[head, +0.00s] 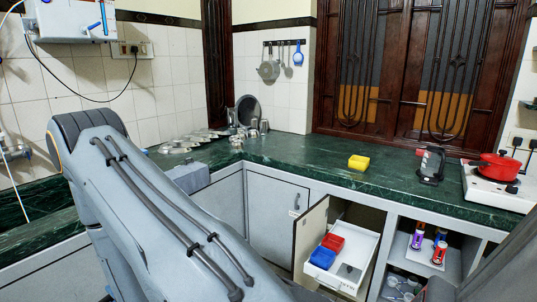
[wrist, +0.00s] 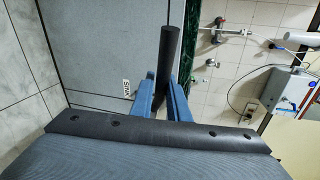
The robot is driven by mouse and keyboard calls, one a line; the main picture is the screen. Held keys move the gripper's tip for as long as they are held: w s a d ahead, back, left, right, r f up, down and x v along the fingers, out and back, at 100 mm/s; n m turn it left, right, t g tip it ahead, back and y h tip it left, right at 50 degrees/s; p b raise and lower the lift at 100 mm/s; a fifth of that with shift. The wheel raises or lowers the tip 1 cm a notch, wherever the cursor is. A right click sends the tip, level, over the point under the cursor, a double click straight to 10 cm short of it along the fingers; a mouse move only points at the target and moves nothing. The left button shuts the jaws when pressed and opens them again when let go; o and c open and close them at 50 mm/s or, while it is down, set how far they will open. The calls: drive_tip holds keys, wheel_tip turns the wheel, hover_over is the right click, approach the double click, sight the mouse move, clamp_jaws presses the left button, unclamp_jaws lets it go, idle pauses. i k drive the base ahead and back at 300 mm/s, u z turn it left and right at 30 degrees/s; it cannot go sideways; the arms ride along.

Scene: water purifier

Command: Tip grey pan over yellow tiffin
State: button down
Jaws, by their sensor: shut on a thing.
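The yellow tiffin (head: 358,162) is a small yellow box on the green counter, right of the middle in the head view. In the wrist view my gripper (wrist: 160,85) has its blue fingers closed around a dark grey, rod-like handle (wrist: 168,55). The handle sticks out past the fingertips. No pan body shows there, so I cannot tell whether this handle belongs to the grey pan. My gripper is hidden in the head view.
The green counter (head: 300,155) is clear left of the tiffin. A black stand (head: 430,165) and a red pot (head: 497,166) on a white stove are to its right. Steel dishes (head: 190,142) crowd the far left. An open drawer (head: 352,245) juts out below, holding red and blue boxes.

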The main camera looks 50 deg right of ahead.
sight(356, 163)
drive_tip(key=z, duration=0.45)
drive_tip(key=i, duration=0.6)
drive_tip(key=z, duration=1.4)
drive_tip(key=i, duration=0.6)
drive_tip(key=z, duration=0.55)
